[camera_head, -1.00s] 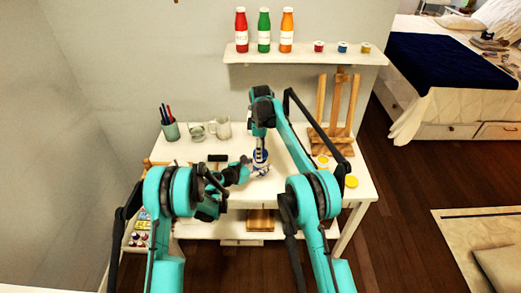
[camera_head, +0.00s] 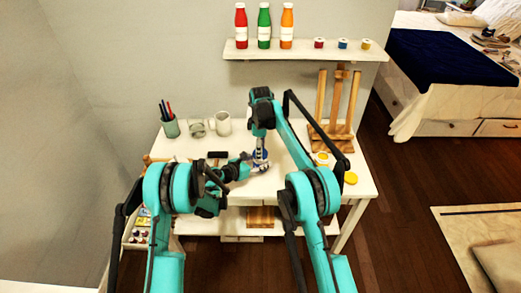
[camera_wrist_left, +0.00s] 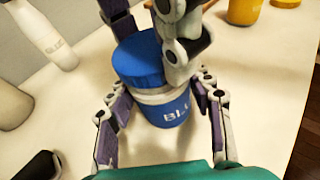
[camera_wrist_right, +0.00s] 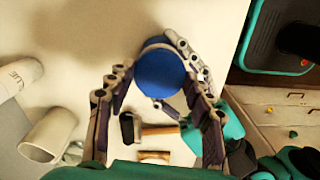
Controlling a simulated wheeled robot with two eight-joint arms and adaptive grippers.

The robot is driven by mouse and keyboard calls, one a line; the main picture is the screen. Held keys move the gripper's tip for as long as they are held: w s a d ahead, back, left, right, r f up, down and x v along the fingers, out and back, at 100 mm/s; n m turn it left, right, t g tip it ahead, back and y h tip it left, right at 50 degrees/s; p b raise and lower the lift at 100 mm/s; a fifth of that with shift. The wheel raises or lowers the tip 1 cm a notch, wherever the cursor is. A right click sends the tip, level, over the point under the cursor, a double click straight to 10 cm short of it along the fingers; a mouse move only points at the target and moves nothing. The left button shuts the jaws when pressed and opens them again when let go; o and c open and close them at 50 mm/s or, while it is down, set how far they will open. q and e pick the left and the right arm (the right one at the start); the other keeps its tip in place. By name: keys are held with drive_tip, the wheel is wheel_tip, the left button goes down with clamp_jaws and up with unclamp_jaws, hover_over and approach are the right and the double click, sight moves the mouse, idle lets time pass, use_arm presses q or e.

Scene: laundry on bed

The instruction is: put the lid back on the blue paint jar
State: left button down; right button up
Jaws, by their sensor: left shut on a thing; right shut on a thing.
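My right gripper (camera_wrist_right: 160,68) is shut on the lid from above, and the lid (camera_wrist_right: 158,75) hides the jar in the right wrist view. In the head view my left gripper (camera_head: 255,168) is beside the jar.
A wooden easel (camera_head: 335,110) stands at the back right. The shelf (camera_head: 305,54) above holds bottles and small jars.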

drive_tip(key=shift+f, duration=0.6)
